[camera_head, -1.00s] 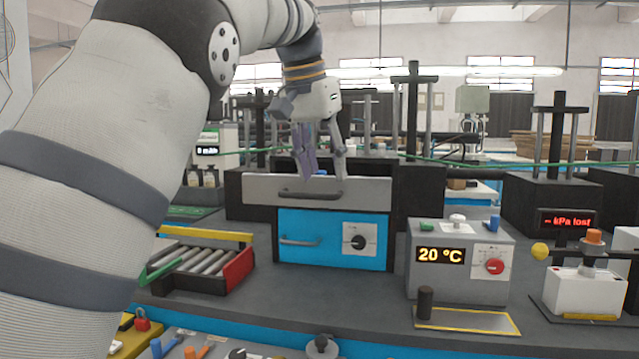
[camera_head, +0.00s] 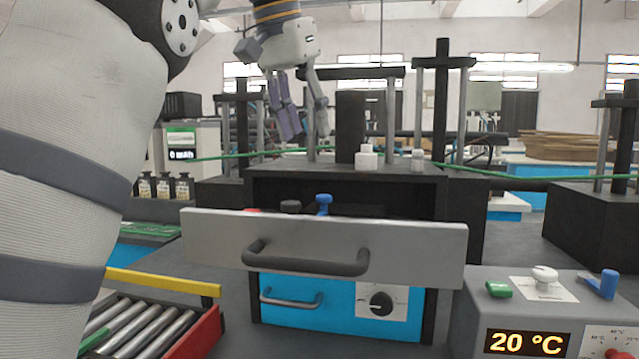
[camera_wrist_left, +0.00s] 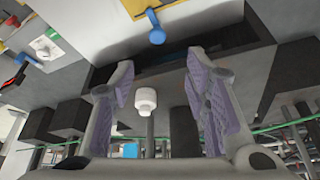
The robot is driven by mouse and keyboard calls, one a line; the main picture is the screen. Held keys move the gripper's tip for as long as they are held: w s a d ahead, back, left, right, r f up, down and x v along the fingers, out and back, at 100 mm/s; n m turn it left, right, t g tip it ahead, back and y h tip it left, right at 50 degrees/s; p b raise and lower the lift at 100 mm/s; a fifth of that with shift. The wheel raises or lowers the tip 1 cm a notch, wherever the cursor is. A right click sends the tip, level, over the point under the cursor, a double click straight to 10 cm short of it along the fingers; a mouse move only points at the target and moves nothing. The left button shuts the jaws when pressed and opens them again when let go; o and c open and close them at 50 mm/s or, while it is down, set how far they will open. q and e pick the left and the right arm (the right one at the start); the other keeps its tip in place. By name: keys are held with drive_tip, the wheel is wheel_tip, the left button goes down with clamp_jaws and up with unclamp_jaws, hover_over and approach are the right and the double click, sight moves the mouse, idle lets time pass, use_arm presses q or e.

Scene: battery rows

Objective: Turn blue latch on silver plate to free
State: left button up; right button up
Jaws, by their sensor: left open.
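A blue latch (camera_head: 324,204) shows its upper part above the front of a grey drawer (camera_head: 410,244); the silver plate under it is hidden in the head view. In the left wrist view a blue latch (camera_wrist_left: 156,33) stands on a pale surface at the top, beyond my fingertips. My left gripper (camera_head: 308,136) is open and empty, hanging above and behind the drawer, higher than the blue latch and apart from it. Its two spread fingers (camera_wrist_left: 160,68) also show in the left wrist view. My right gripper is not in view.
The drawer has a dark handle (camera_head: 305,262) over a blue-fronted cabinet (camera_head: 330,312). A dark knob (camera_head: 290,206) is beside the latch. White bottles (camera_head: 367,158) stand on the black housing. A 20 °C box (camera_head: 480,300) with another blue lever (camera_head: 603,284) is at right; a roller tray (camera_head: 150,325) is at left.

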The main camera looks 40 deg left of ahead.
sight(323, 196)
use_arm(q)
drive_tip(key=x, duration=1.1)
drive_tip(key=shift+s+d+f, duration=0.1)
drive_tip(key=shift+d+f, duration=0.1)
drive_tip(key=shift+f, duration=0.05)
clamp_jaws()
